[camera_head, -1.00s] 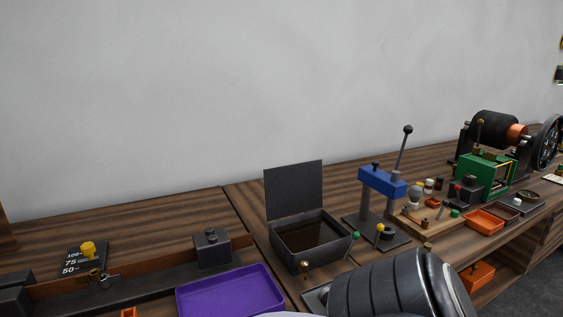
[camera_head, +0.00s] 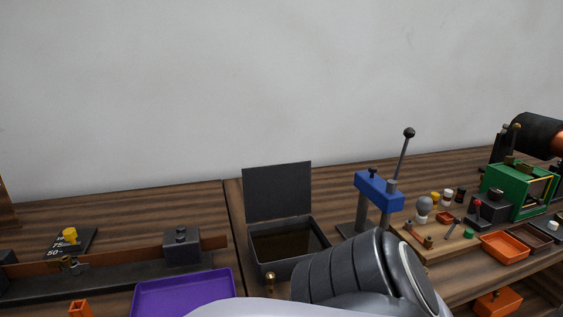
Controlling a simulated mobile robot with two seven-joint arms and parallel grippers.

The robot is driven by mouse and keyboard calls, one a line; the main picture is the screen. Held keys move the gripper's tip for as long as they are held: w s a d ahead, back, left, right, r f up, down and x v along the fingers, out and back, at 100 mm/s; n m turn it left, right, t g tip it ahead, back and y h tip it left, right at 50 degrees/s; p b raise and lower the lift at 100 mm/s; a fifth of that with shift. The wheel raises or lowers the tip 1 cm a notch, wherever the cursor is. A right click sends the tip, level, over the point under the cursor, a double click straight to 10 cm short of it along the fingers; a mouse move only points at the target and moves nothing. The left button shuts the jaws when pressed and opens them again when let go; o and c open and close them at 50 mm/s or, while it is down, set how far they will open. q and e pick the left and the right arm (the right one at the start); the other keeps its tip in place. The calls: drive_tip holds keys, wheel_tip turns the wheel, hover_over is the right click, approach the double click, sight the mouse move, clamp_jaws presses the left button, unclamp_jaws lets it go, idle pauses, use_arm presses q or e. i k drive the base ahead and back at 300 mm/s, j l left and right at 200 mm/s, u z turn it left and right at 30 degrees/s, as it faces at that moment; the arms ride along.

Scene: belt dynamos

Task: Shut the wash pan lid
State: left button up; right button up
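The wash pan (camera_head: 290,242) is a dark rectangular box on the wooden bench, with brownish liquid inside. Its lid (camera_head: 277,192) stands upright, open, at the back edge of the pan. One of my arms, grey and ribbed, covers the pan's front right corner in the head view. I cannot tell whether it touches the pan. Neither gripper's fingers are in view.
A blue lever press (camera_head: 378,190) stands right of the pan. A purple tray (camera_head: 185,292) lies at the front left. Farther right are a wooden board (camera_head: 440,249) with small parts, an orange tray (camera_head: 504,246) and a green frame (camera_head: 520,187).

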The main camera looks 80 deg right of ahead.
sight(271, 192)
drive_tip(key=k+l+u, duration=0.35)
drive_tip(key=k, duration=0.25)
drive_tip(key=k+l, duration=0.5)
drive_tip(key=k, duration=0.2)
drive_tip(key=l+u, duration=0.05)
